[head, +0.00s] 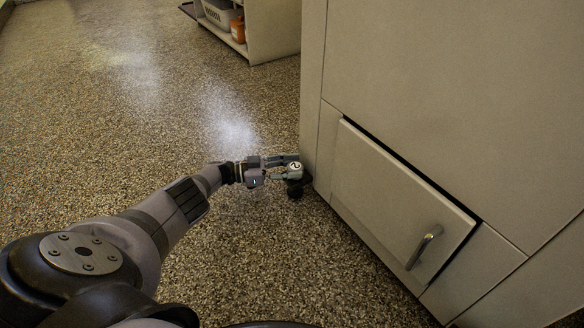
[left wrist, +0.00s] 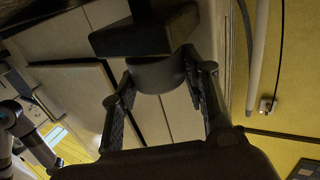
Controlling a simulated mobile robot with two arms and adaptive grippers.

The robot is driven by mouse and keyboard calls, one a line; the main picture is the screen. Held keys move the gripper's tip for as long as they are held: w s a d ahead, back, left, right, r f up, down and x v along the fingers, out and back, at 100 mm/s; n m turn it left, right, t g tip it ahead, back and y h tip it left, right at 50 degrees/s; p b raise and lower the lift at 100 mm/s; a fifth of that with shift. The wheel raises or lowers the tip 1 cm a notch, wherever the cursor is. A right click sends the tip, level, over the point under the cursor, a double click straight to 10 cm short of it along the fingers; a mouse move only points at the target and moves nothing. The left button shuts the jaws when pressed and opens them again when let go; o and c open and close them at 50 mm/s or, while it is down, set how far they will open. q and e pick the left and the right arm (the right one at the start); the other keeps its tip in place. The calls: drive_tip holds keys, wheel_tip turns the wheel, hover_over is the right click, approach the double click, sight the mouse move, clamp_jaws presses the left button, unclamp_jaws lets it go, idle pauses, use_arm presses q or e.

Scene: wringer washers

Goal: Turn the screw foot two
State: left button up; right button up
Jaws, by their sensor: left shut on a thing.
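The screw foot (head: 295,190) is a small dark piece low at the near corner of the pale washer cabinet (head: 440,70), just above the speckled floor. My left gripper (head: 290,167) reaches it from the left and is shut on it, partly covering it. In the left wrist view, the fingers of my left gripper (left wrist: 160,82) sit on either side of a dark round part of the screw foot (left wrist: 158,72). A dark block (left wrist: 145,32) adjoins that round part. My right gripper is not in view.
A pale hatch door (head: 390,200) with a metal handle (head: 424,246) stands slightly proud of the cabinet front, right of the gripper. A shelf unit (head: 275,35) with an orange container (head: 237,30) stands at the back. The speckled floor (head: 110,110) to the left is clear.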

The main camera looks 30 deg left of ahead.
sight(290, 166)
use_arm(q)
drive_tip(key=shift+a, duration=0.1)
drive_tip(key=o, duration=1.1)
drive_tip(key=shift+s, duration=0.15)
drive_tip(key=shift+o, duration=0.2)
drive_tip(key=shift+r, duration=0.15)
drive_tip(key=shift+a+r, duration=0.15)
drive_tip(key=shift+r, duration=4.75)
